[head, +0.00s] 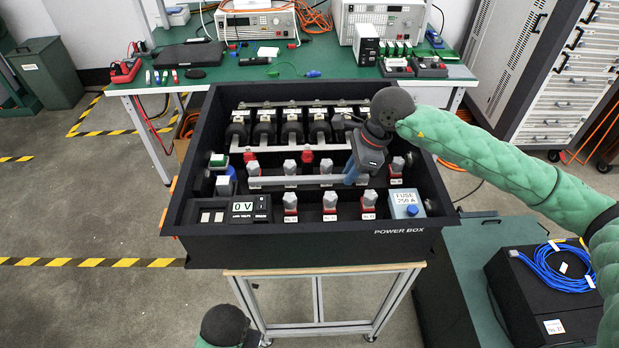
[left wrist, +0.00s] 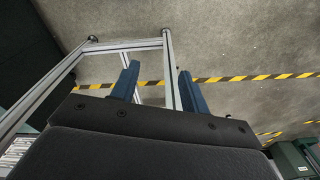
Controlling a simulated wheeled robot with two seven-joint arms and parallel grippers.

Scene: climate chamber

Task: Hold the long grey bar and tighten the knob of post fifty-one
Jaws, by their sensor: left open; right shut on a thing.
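The long grey bar (head: 308,181) lies level along the middle row of posts in the black power box. My right gripper (head: 354,176) is shut on the bar near its right end, pointing down into the box. Grey-knobbed posts on red bases stand in a middle row, and more stand in a front row, including a middle one (head: 330,201). The small post labels are too small to read surely, so I cannot tell which is post fifty-one. My left gripper (left wrist: 158,72) is open and empty in the left wrist view, above the floor beside the metal stand.
The power box (head: 310,252) has raised walls and stands on a wooden-topped frame (head: 320,270). A green bench (head: 300,70) with instruments stands behind. Floor at left is free.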

